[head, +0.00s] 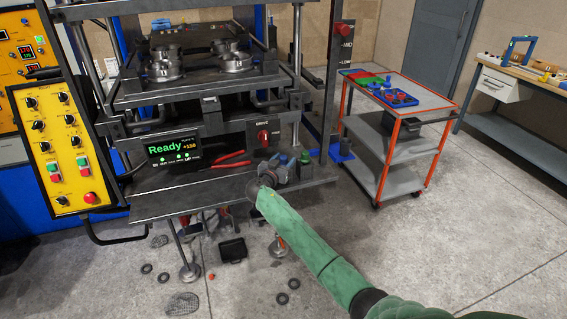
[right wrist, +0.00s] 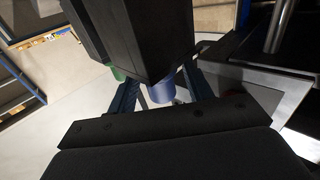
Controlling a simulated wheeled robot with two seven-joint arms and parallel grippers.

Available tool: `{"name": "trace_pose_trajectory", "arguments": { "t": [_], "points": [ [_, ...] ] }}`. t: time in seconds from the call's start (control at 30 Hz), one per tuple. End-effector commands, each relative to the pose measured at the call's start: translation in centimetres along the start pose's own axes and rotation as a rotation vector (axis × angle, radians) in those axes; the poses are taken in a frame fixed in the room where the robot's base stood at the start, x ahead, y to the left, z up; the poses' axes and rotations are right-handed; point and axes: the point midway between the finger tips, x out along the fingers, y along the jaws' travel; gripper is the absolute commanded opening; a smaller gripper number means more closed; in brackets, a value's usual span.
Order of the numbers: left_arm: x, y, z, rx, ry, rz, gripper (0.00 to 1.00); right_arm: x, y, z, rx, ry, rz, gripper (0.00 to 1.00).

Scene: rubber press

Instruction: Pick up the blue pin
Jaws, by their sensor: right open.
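My right gripper (head: 292,170) is at that end of the shelf, close to both pins. In the right wrist view the jaws of my right gripper (right wrist: 162,96) are spread. The blue pin (right wrist: 160,92) shows between them, partly hidden by the dark gripper body. The green pin (right wrist: 117,73) shows outside the jaws to the left. I cannot tell whether a finger touches the blue pin. My left gripper is out of view.
A display (head: 174,147) reads "Ready". A red-framed cart (head: 425,95) carrying a blue tray (head: 393,97) stands at right. Rings and other parts lie on the floor below.

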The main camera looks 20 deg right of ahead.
Motion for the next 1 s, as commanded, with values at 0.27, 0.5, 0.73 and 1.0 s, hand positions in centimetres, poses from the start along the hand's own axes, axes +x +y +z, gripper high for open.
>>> {"name": "trace_pose_trajectory", "arguments": {
  "t": [0.27, 0.5, 0.73, 1.0],
  "points": [
    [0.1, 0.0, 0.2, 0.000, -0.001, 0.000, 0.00, 0.1, 0.0, 0.1, 0.000, 0.000, 0.000, 0.51],
    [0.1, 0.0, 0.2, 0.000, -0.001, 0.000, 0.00, 0.1, 0.0, 0.1, 0.000, 0.000, 0.000, 0.04],
    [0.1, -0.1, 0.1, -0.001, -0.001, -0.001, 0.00, 0.1, 0.0, 0.1, -0.001, 0.000, 0.000, 0.00],
    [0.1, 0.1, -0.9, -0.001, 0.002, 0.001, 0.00, 0.1, -0.1, -1.1, 0.003, 0.001, -0.001, 0.00]
  ]
}}
